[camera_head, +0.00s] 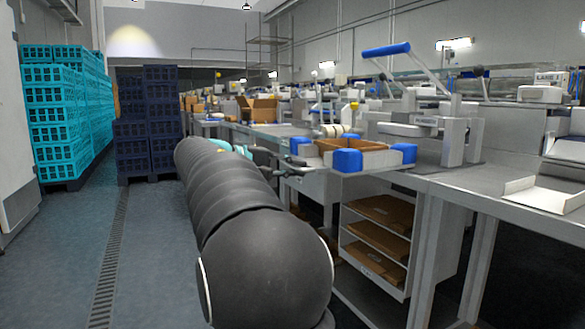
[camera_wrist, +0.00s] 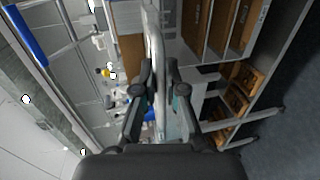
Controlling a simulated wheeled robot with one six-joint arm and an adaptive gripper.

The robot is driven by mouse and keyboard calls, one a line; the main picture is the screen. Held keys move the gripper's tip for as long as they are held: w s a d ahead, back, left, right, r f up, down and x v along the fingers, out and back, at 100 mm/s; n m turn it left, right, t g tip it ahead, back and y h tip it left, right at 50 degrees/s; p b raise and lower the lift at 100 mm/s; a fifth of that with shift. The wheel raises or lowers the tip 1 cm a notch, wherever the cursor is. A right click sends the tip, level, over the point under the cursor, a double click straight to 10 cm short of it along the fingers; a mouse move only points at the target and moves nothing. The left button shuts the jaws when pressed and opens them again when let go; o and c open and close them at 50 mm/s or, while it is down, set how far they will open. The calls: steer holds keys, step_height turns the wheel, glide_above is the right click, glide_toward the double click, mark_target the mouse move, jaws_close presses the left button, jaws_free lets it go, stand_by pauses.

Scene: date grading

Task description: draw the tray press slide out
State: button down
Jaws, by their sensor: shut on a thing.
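The tray press (camera_head: 448,130) stands on the bench with its blue-gripped lever (camera_head: 386,50) raised; the blue grip also shows in the wrist view (camera_wrist: 27,38). Its slide, with blue corner blocks (camera_head: 347,160), extends left of the press frame at the bench edge. A brown tray (camera_head: 352,145) sits between the blocks. My gripper (camera_head: 297,167) is at the slide's left end. In the wrist view my gripper (camera_wrist: 160,90) is shut on a pale grey bar (camera_wrist: 154,45), apparently the slide's handle. Its exact joint to the slide is hidden.
Under the bench a shelf unit (camera_head: 376,248) holds flat brown cardboard. A white open tray (camera_head: 545,194) lies on the bench at right. Teal crates (camera_head: 55,120) and dark blue crates (camera_head: 148,130) are stacked at left. The floor (camera_head: 60,260) left of my arm is clear.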

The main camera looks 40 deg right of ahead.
steer(key=c, duration=1.2)
jaws_free()
steer(key=shift+a, duration=0.1)
steer(key=v, duration=1.2)
steer(key=shift+w, duration=0.1)
